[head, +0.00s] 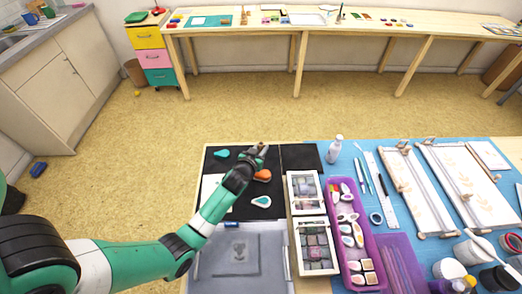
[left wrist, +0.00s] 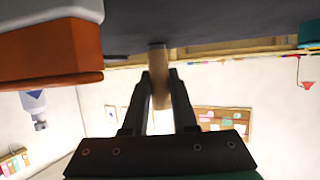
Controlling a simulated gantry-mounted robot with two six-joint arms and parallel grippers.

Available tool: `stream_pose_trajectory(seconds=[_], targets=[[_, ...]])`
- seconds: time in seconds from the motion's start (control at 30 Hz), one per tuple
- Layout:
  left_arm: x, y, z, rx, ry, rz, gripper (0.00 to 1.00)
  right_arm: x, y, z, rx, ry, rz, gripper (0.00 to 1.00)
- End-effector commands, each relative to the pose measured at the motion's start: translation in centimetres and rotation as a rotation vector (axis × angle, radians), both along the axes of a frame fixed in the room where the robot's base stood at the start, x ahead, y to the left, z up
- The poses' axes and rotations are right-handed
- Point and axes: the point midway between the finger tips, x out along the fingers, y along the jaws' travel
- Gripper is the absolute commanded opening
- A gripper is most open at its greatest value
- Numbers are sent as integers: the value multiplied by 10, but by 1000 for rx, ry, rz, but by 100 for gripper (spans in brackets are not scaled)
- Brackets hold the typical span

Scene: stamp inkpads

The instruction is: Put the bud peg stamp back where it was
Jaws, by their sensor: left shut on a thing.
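My left gripper (head: 262,149) is over the black mat (head: 295,157) in the head view, just beyond an orange inkpad (head: 263,175). In the left wrist view the left gripper (left wrist: 159,82) is shut on a pale wooden peg stamp (left wrist: 159,92). The peg's far end meets the edge of the dark surface in that view; whether it touches is unclear. Its stamp face is hidden. The orange inkpad (left wrist: 50,55) fills the upper left of the wrist view, beside the peg and apart from it. My right gripper is not in view.
Teal pads (head: 222,153) and (head: 261,201) lie on the mat near white paper (head: 210,188). To the right stand wooden boxes (head: 290,208) and a purple tray (head: 348,267) with several small items. A white bottle (head: 334,150) stands behind them.

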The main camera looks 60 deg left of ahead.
Motion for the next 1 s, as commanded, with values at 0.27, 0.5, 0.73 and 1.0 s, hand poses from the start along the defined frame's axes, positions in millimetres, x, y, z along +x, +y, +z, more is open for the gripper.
stream_pose_trajectory(seconds=[0.27,0.5,0.73,1.0], targets=[[0,0,-3,0,0,0,38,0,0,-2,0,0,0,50],[0,0,-3,0,0,0,56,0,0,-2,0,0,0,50],[-1,-1,4,0,0,0,56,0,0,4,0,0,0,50],[-40,-38,27,-1,2,-3,56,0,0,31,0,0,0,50]])
